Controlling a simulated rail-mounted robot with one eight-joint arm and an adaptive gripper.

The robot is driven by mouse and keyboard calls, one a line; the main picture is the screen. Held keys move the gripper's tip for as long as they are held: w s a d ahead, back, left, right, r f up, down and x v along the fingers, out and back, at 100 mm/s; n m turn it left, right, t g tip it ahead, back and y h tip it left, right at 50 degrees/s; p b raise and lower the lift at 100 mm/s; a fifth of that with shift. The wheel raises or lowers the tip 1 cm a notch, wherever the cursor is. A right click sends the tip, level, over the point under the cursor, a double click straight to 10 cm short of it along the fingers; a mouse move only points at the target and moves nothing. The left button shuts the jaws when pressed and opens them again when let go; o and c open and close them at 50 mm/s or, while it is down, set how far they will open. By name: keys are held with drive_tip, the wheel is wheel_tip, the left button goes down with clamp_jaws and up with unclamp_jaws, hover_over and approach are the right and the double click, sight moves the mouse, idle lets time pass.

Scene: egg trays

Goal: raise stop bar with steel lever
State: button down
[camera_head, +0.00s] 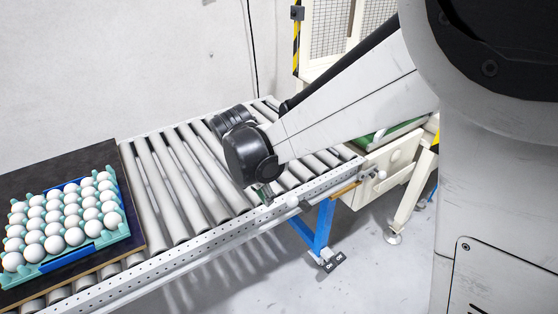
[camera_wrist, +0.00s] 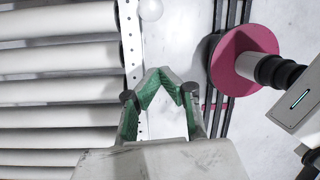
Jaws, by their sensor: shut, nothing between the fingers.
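My gripper (camera_head: 264,194) hangs over the front rail of the roller conveyor, near its right end. In the wrist view, the two green-padded fingers of my gripper (camera_wrist: 160,76) meet at their tips with nothing between them. A pale rounded knob (camera_head: 292,202) sits on the rail just right of the gripper; it may belong to the steel lever. A pale round knob (camera_wrist: 150,9) also shows beyond the fingertips in the wrist view. A small grey knob (camera_head: 380,174) is on the cabinet at the conveyor's end. I cannot make out the stop bar clearly.
A tray of white eggs (camera_head: 36,266) lies on a dark board (camera_head: 137,243) at the left. Bare rollers (camera_head: 160,180) lie between it and my gripper. The perforated rail (camera_head: 175,265) runs along the front. A blue leg (camera_head: 324,226) stands below. A magenta disc (camera_wrist: 228,62) shows right of the fingers.

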sight(298, 203)
drive_tip(key=shift+f, duration=0.15)
drive_tip(key=w+d+f, duration=0.1)
drive_tip(key=f, duration=0.1)
drive_tip(key=d+f+b, duration=0.1)
drive_tip(key=d+f, duration=0.1)
drive_tip(key=f, duration=0.1)
drive_tip(key=w+d+f, duration=0.1)
drive_tip(key=f, duration=0.1)
drive_tip(key=shift+w+d+f+b, duration=0.15)
drive_tip(key=shift+w+f+b, duration=0.15)
drive_tip(key=shift+f+b, duration=0.1)
drive_tip(key=shift+w+d+r, duration=0.25)
drive_tip(key=shift+w+r, duration=0.05)
drive_tip(key=shift+w, duration=0.05)
idle(0.3)
